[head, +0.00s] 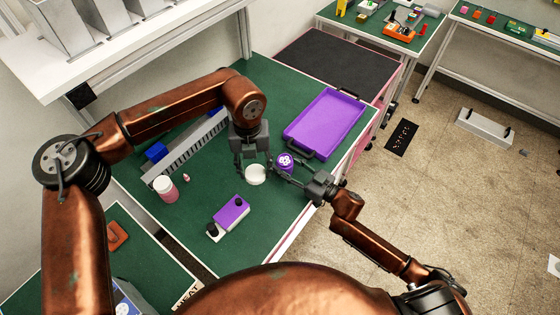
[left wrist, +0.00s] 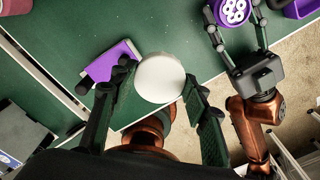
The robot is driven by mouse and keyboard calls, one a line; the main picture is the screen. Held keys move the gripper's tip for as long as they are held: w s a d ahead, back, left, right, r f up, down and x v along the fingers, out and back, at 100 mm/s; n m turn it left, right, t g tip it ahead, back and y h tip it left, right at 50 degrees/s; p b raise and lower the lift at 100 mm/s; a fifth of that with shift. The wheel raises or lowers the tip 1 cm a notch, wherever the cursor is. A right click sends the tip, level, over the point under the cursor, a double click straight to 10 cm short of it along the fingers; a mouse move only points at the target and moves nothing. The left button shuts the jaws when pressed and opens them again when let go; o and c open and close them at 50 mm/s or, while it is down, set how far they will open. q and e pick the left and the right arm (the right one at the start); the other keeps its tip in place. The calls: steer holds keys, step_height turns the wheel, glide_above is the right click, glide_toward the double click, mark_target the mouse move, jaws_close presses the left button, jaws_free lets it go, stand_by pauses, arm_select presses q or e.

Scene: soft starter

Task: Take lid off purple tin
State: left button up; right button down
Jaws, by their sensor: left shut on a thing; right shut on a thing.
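The purple tin (head: 285,160) stands near the middle of the green table, with a white pattern of several round shapes in its top. It also shows at the top of the left wrist view (left wrist: 234,11). My right gripper (head: 283,169) is shut on the tin from the right. A round white lid (head: 255,177) is apart from the tin, just to its left. My left gripper (head: 253,171) is shut on this lid, which fills the space between its fingers in the left wrist view (left wrist: 160,79). The lid's height above the table is hard to tell.
A purple tray (head: 324,122) lies at the back right of the green table (head: 190,235). A purple-and-white box (head: 231,215) lies in front of the lid. A pink jar (head: 165,189) and a grey slotted rail (head: 190,148) are on the left.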

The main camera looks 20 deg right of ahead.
steer(key=shift+w+d+f+b, duration=0.15)
steer(key=shift+f+b, duration=0.2)
steer(key=shift+f, duration=0.25)
steer(key=shift+s+r, duration=0.45)
steer(key=shift+f, duration=0.1)
steer(key=c, duration=1.4)
jaws_free()
steer(key=shift+w+f, duration=0.25)
steer(key=shift+c, duration=0.2)
steer(key=shift+o, duration=1.4)
steer(key=shift+s+r, duration=0.1)
